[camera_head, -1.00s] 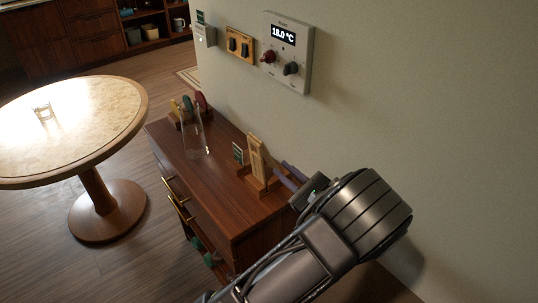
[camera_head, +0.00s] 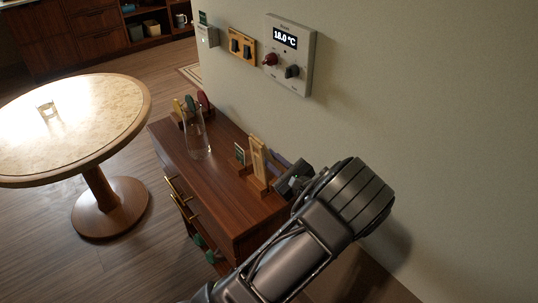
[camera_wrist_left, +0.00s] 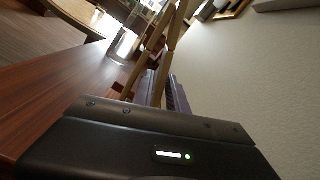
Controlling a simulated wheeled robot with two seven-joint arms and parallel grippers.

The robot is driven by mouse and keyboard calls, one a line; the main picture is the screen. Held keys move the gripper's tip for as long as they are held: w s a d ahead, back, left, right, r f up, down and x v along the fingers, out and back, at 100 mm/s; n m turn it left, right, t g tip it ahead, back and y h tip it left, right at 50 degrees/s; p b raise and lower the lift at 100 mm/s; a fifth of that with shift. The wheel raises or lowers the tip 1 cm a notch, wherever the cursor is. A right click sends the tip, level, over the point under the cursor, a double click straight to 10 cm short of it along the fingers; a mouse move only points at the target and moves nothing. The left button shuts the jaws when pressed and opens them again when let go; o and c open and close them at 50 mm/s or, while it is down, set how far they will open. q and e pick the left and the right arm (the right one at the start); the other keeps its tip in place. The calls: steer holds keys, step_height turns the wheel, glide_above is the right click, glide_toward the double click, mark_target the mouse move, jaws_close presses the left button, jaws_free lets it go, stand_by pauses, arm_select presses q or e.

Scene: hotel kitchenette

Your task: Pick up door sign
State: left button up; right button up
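A tan, upright, narrow piece that looks like the door sign (camera_head: 257,157) stands in a small wooden holder near the right end of the wooden cabinet, close to the wall. My left gripper (camera_head: 272,169) reaches in from the right, its purple-grey fingers just behind and beside the tan piece. I see no clear contact, and the tips are partly hidden. My right gripper is not in view.
The cabinet top (camera_head: 215,180) is mostly clear. A glass carafe (camera_head: 196,135) and a small green-and-white card (camera_head: 240,153) stand on it. The wall carries a thermostat (camera_head: 303,52) and a switch plate (camera_head: 242,47). A round table (camera_head: 75,135) stands left.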

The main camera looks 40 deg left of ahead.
arm_select(q)
steer(key=shift+w+a, duration=0.1)
steer(key=shift+a, duration=0.2)
stand_by(0.4)
jaws_close()
